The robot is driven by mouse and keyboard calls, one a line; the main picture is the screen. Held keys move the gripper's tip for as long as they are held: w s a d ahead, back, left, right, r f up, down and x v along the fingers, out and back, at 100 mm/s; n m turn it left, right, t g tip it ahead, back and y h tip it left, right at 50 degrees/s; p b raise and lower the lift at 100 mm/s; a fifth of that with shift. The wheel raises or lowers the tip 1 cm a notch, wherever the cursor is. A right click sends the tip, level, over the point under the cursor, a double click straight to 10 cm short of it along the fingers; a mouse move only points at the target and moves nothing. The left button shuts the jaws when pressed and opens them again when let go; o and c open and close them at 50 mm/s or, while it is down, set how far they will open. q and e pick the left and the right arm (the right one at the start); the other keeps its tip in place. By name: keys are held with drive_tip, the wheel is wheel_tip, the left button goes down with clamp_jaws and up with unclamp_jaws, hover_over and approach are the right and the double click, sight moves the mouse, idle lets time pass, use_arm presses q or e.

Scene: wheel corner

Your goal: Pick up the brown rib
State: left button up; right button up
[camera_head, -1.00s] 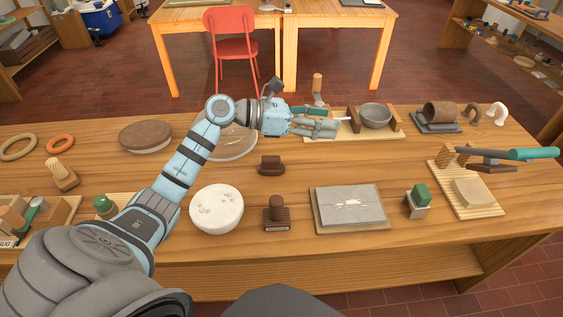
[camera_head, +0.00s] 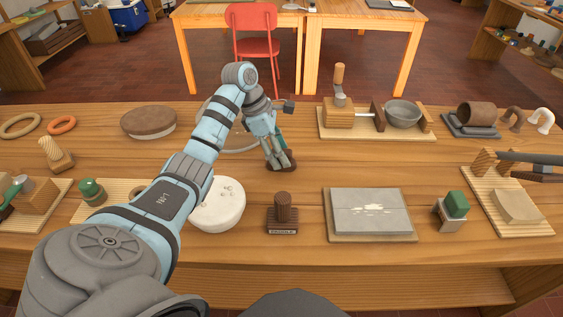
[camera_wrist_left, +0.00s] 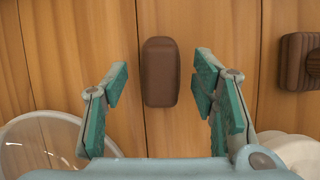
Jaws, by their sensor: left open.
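The brown rib (camera_wrist_left: 160,72) is a small rounded brown block lying on the wooden table in the left wrist view, lengthwise along the view. In the head view the rib (camera_head: 290,167) shows partly under my left fingers, which cover much of it. My left gripper (camera_head: 275,160) points down at it. In the left wrist view the left gripper (camera_wrist_left: 160,85) is open, with one teal-padded finger on each side of the rib and gaps between them.
A clear round dish (camera_wrist_left: 45,145) is left of the gripper in the wrist view. A white round slab (camera_head: 218,208) and a brown stamp (camera_head: 283,212) stand nearer the front. A grey slab (camera_head: 370,212) lies to the right.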

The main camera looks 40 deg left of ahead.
use_arm(q)
drive_tip(key=shift+d+f, duration=0.2)
drive_tip(key=shift+f, duration=0.3)
drive_tip(key=shift+w, duration=0.1)
drive_tip(key=shift+c, duration=0.3)
clamp_jaws()
drive_tip(key=shift+r, duration=0.1)
wheel_tip(320, 180, up, 6)
drive_tip(key=shift+r+p, duration=0.1)
drive_tip(key=shift+p, duration=0.6)
wheel_tip(320, 180, up, 14)
drive_tip(key=p, duration=1.4)
